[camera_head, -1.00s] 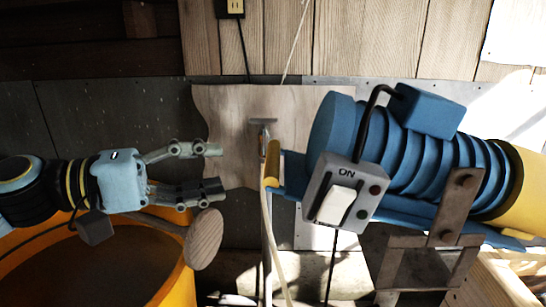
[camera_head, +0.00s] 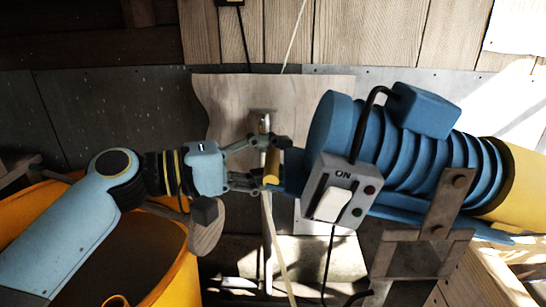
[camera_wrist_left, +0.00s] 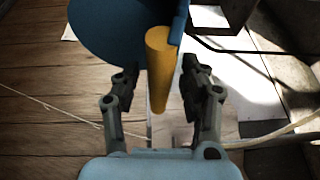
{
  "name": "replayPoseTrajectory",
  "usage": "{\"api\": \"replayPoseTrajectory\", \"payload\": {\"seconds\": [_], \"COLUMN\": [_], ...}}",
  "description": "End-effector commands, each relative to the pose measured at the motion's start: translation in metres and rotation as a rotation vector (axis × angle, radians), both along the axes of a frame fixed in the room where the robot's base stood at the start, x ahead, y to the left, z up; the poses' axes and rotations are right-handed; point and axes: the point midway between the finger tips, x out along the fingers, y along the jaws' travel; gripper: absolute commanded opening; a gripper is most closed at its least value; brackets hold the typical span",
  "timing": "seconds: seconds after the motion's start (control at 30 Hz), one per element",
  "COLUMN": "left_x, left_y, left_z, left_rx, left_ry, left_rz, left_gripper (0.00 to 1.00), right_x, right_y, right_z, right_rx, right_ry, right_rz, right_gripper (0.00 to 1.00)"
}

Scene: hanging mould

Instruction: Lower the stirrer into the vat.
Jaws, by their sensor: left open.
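The yellow vat (camera_head: 175,255) stands at the lower left, partly covered by my left arm. A wooden paddle-like piece (camera_head: 208,232), perhaps the stirrer, shows at its right rim, its handle partly behind my arm. A yellow cylindrical handle (camera_head: 271,165) sits at the left end of a blue ribbed machine (camera_head: 400,160). My left gripper (camera_head: 276,164) is open, its fingers on either side of this handle. My right gripper is not in view.
A grey switch box (camera_head: 345,190) marked ON hangs in front of the machine. A pale rope (camera_head: 275,245) runs down beside the handle. A brown metal bracket (camera_head: 440,225) stands at the lower right. A pale board (camera_head: 225,95) is behind the gripper.

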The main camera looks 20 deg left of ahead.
Motion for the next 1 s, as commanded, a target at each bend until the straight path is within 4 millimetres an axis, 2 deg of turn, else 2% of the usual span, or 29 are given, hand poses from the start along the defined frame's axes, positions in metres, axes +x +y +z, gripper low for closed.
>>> {"api": "replayPoseTrajectory", "payload": {"seconds": [0.03,0.37,0.67,0.73,0.87,1.0], "left_x": [0.0,0.0,0.0,0.0,0.003,0.006], "left_y": [0.0,0.0,0.0,-0.001,-0.009,-0.018], "left_z": [0.0,0.001,0.002,0.008,0.037,0.075], "left_rx": [0.0,-0.001,-0.003,-0.005,-0.009,-0.013], "left_ry": [0.0,-0.001,-0.001,-0.002,-0.006,-0.006], "left_rz": [0.0,0.001,0.001,0.001,0.002,0.001], "left_gripper": [0.44,0.01,0.0,0.0,0.0,0.0], "right_x": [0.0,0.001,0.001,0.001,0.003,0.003], "right_y": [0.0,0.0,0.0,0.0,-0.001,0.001], "right_z": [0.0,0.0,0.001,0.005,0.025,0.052], "right_rx": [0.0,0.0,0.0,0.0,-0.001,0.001], "right_ry": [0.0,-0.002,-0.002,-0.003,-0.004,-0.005], "right_rz": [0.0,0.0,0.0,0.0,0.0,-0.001], "right_gripper": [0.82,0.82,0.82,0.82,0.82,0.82]}}
